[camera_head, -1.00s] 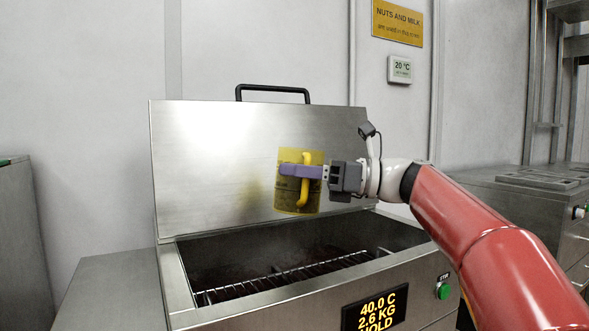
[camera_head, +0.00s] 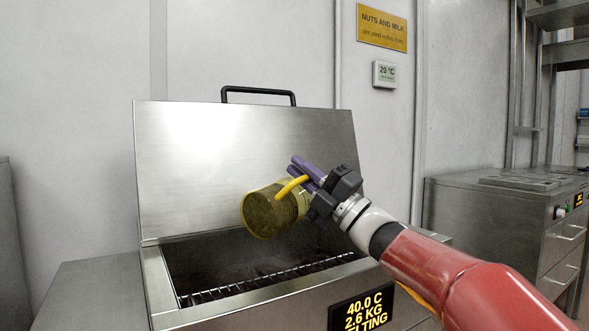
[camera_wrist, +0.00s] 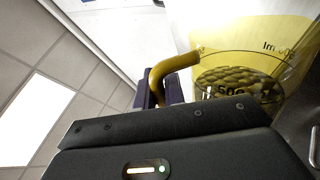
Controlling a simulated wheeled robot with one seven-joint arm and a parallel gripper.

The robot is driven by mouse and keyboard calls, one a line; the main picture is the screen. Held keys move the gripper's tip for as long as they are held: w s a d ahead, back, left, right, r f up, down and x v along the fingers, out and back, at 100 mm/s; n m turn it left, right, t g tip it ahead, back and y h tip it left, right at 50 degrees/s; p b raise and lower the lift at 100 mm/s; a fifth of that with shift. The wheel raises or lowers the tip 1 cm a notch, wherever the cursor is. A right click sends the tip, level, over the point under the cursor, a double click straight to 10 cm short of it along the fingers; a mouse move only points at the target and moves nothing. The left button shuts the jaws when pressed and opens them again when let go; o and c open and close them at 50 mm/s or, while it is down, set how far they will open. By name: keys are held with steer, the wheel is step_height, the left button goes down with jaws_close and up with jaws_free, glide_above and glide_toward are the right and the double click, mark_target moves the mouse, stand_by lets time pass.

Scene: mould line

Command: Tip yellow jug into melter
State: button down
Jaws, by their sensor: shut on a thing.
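The yellow see-through jug (camera_head: 268,212) is tilted well over to the left above the melter's open tank. My gripper (camera_head: 305,175) is shut on its yellow handle (camera_head: 291,187), with purple fingers around it. In the wrist view the jug (camera_wrist: 235,95) holds many dark pieces, and its handle (camera_wrist: 172,72) runs down between my fingers (camera_wrist: 162,95). The melter (camera_head: 150,285) has its steel lid (camera_head: 200,165) raised behind the jug. A wire rack (camera_head: 250,283) lies across the tank. The display (camera_head: 362,313) reads 40.0 C and 2.6 KG, with its last line cut to "LTING".
A steel counter (camera_head: 100,290) adjoins the melter at the left. A steel cabinet (camera_head: 500,215) stands at the right. A yellow sign (camera_head: 382,27) and a small thermometer panel (camera_head: 384,74) hang on the wall. The raised lid stands close behind the jug.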

steer(key=shift+w+d+r+m+t+h+p, duration=0.2)
steer(key=shift+m+t, duration=0.1)
steer(key=shift+m, duration=0.1)
steer(key=shift+w+d+r+m+t+h+p, duration=0.1)
steer(key=shift+w+m+t+p, duration=0.1)
steer(key=shift+m+t, duration=0.15)
steer(key=w+m+t+h, duration=0.1)
steer(key=m, duration=0.1)
steer(key=d+f+m+t, duration=0.1)
steer(key=m, duration=0.1)
steer(key=shift+w+h, duration=0.35)
steer(key=shift+h, duration=0.05)
steer(key=shift+w+d+m+t+h, duration=0.45)
steer(key=shift+w+m+t+h, duration=0.25)
steer(key=shift+m, duration=0.6)
steer(key=shift+w+d+m+t+h, duration=0.45)
steer(key=shift+w+m+h, duration=0.25)
steer(key=shift+m, duration=0.55)
steer(key=shift+w+d+m+t+h, duration=0.4)
steer(key=shift+w+m+t+h, duration=0.3)
steer(key=shift+m, duration=0.6)
steer(key=shift+s, duration=0.15)
